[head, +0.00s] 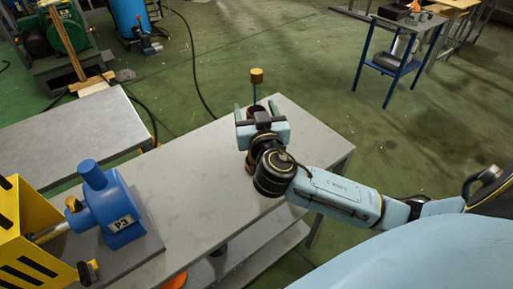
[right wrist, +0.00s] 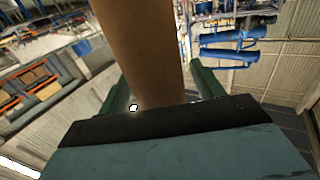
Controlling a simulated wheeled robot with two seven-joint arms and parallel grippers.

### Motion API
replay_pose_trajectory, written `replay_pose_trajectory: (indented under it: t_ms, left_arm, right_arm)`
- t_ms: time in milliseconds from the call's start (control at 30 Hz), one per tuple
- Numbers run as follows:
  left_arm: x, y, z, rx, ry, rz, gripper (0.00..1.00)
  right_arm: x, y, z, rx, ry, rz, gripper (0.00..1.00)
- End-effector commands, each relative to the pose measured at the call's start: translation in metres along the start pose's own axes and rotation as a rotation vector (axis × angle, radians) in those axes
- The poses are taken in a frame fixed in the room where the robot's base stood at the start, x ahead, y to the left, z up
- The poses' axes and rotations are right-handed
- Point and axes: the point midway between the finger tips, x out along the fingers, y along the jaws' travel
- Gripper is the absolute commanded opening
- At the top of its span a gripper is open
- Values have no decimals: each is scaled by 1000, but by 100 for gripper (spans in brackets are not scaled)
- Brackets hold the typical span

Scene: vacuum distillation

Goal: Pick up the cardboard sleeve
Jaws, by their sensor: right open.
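The cardboard sleeve (right wrist: 150,48) is a plain brown tube that rises between the two green fingers of my right gripper (right wrist: 160,88) in the right wrist view. The fingers stand on either side of it and are open, with a narrow gap visible at the right finger. In the head view, my right gripper (head: 257,110) is at the far end of the grey workbench (head: 190,163). Only a bit of brown shows between its fingers there, and the gripper hides most of the sleeve. My left gripper is not in view.
A brass-coloured knob on a blue stem (head: 256,76) shows just beyond the gripper. A blue pump marked P3 (head: 115,207) and a yellow slotted housing (head: 25,240) stand at the left end of the bench. The middle of the benchtop is clear.

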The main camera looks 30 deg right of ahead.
Motion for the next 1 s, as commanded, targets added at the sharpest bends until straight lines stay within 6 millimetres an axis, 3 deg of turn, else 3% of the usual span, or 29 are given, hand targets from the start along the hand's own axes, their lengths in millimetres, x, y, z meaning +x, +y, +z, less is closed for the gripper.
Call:
replay_pose_trajectory:
  t_ms: [267, 733, 1000]
  left_arm:
    - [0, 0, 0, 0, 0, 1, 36]
    - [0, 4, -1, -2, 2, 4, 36]
    - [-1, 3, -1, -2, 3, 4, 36]
  right_arm:
    - [4, 0, 0, 0, -2, -1, 67]
    - [3, 0, 0, 0, -1, -1, 6]
    - [4, 0, -3, 2, 1, -1, 4]
